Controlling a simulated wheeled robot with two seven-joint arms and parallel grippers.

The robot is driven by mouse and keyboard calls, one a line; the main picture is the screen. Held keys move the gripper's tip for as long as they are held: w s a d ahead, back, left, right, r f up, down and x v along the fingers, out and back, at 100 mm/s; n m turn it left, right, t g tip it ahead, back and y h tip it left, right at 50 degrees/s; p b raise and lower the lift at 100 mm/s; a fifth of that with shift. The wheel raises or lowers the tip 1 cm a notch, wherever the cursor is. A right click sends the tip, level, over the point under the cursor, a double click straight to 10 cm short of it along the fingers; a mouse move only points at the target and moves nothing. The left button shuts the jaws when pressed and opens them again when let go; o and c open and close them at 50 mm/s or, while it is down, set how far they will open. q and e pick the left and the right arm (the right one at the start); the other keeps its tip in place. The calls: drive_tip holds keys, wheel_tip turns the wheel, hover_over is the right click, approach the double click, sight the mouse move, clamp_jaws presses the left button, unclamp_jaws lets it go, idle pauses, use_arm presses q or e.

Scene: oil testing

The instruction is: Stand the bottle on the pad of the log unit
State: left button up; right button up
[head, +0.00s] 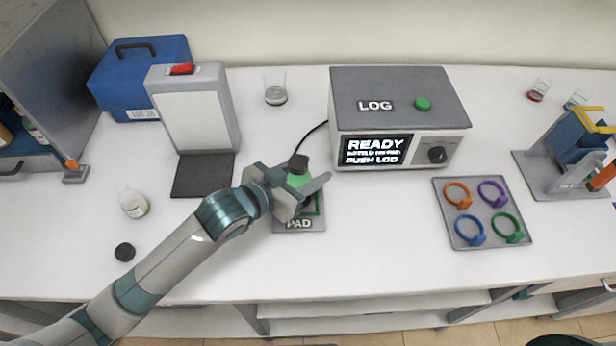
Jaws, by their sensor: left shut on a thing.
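The bottle (299,178) has a dark cap and a green band. My left gripper (305,190) is shut on it and holds it upright over the grey pad (308,226). The pad is labelled PAD and has a green outline, partly hidden by the gripper. The bottle's base is hidden, so I cannot tell whether it touches the pad. The log unit (400,110) stands behind, with a green button (423,104) and a lit screen (375,150) reading READY and PUSH LOG. My right gripper is not in view.
A tray of coloured rings (483,243) lies to the right. An open glass bottle (134,204) and a black cap (125,251) are at left. A white-panelled stand (196,120) and a beaker (275,90) stand behind. The table front between pad and ring tray is clear.

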sight(308, 179)
use_arm(q)
drive_tip(key=shift+w+a+f, duration=0.15)
drive_tip(key=shift+w+f, duration=0.05)
drive_tip(key=shift+w, duration=0.15)
drive_tip(key=shift+f+p, duration=0.6)
drive_tip(key=shift+f, duration=1.4)
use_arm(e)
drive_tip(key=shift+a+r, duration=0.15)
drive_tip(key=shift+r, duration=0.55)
use_arm(q)
drive_tip(key=shift+f, duration=0.15)
drive_tip(key=o, duration=1.1)
drive_tip(key=shift+s, duration=0.1)
drive_tip(key=shift+c, duration=0.2)
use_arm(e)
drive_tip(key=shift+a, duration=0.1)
